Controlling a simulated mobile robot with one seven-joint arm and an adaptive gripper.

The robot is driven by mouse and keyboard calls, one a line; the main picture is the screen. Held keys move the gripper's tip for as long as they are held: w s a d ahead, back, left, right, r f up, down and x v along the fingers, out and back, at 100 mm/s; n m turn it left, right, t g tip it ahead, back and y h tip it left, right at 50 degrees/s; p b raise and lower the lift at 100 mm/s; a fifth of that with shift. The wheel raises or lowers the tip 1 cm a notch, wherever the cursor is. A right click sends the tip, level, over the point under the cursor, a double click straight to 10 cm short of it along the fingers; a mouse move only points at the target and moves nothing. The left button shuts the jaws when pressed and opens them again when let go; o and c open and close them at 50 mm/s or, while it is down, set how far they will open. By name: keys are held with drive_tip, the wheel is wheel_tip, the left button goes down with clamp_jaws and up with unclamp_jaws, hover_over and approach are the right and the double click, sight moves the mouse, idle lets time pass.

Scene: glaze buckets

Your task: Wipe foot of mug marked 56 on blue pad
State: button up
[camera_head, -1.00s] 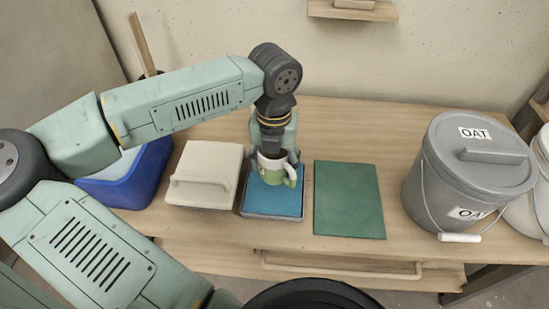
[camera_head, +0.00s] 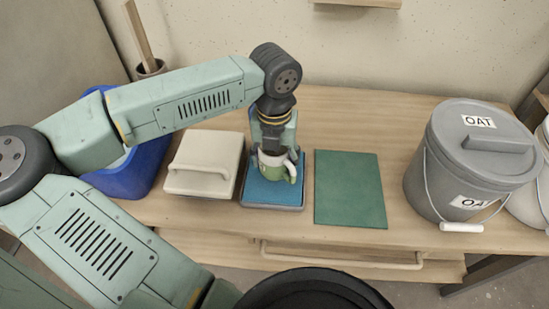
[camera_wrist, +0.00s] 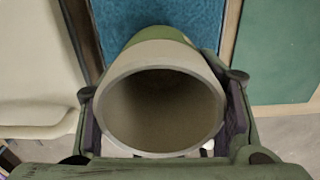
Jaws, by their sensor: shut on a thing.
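The mug (camera_head: 271,168) is white at the rim and green lower down, with a handle on its right side. My gripper (camera_head: 272,150) is shut on the mug from above, and in the wrist view its fingers press either side of the mug (camera_wrist: 160,52). The mug looks upright, mouth toward my wrist, and it is over the blue pad (camera_head: 287,194) in its grey tray. I cannot tell whether its foot touches the pad. The blue pad also shows in the wrist view (camera_wrist: 202,18). The number on the mug cannot be read.
A cream lidded box (camera_head: 207,160) stands left of the pad, and a green mat (camera_head: 349,190) lies right of it. A grey bucket labelled OAT (camera_head: 455,165) stands further right. A blue bin (camera_head: 138,178) is at the left.

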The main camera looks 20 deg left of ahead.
drive_tip(key=shift+f+b, duration=0.55)
drive_tip(key=shift+b, duration=0.05)
drive_tip(key=shift+w, duration=0.1)
